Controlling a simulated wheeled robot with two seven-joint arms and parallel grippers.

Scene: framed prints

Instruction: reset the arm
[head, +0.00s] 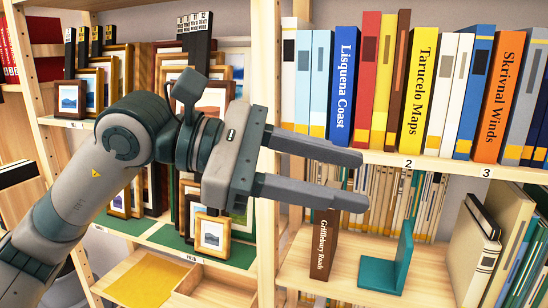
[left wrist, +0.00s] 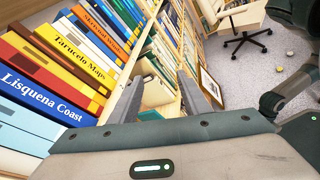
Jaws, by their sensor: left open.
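My left gripper (head: 362,180) reaches in from the left in the head view, its two long grey fingers pointing right. The fingers are apart with nothing between them. It hovers in front of the bookshelf, just below the upper row of books. In the left wrist view the fingers (left wrist: 160,95) also show apart and empty, with the shelves beyond. My right gripper is not visible in the head view. In the left wrist view dark arm parts show at the right edge, but no right fingertips can be made out.
Upper books, such as Lisquena Coast (head: 342,85), stand close above the fingers. Below are a brown Grifflebury Roads book (head: 323,245) and a teal bookend (head: 388,262). Framed prints (head: 212,238) fill the left shelves behind my arm. An office chair (left wrist: 238,25) stands on the floor.

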